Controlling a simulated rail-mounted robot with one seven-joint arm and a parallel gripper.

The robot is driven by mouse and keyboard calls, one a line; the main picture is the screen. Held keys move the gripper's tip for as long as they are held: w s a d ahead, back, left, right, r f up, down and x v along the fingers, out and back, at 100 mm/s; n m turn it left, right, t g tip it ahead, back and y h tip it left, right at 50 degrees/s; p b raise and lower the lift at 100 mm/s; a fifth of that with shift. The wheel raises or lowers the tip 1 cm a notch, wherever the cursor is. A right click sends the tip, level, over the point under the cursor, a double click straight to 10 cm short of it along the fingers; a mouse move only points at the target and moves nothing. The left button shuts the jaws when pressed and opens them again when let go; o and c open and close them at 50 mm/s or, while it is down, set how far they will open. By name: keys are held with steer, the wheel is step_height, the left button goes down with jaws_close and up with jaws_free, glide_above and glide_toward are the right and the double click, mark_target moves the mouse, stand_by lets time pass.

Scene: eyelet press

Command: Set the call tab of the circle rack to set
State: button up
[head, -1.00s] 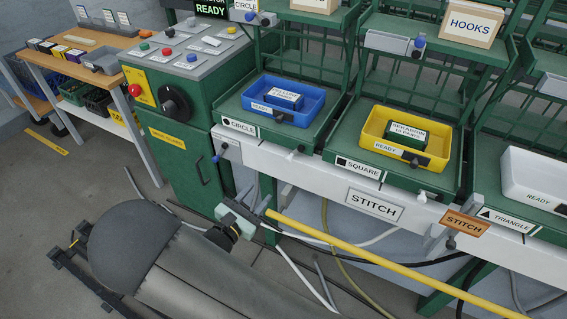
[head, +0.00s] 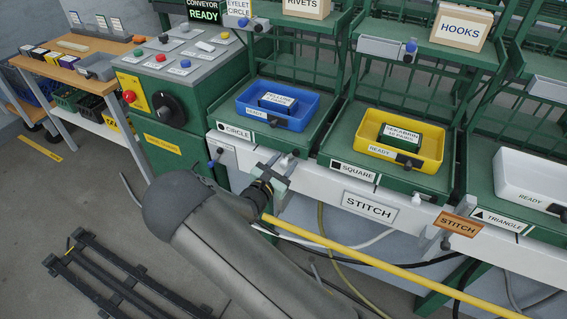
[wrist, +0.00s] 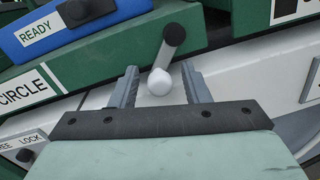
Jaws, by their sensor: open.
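My gripper (wrist: 162,80) is open, with one finger on each side of the ball. I see gaps beside the ball; its exact depth between the fingers is unclear.
A blue READY tray (head: 305,118) sits on the circle shelf. A FREE/LOCK plate (wrist: 22,143) with a dark knob is at lower left in the wrist view. The square rack's white tab (head: 417,199) and yellow tray (head: 375,150) are to the right. A yellow rail (head: 350,256) runs below.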

jaws_close()
steer(key=c, duration=0.9)
jaws_free()
steer(key=shift+d+n+p, duration=0.25)
steer(key=shift+n+p, duration=0.35)
steer(key=shift+n, duration=0.2)
steer(key=shift+f, duration=0.2)
steer(key=o, duration=0.9)
steer(key=shift+s, duration=0.1)
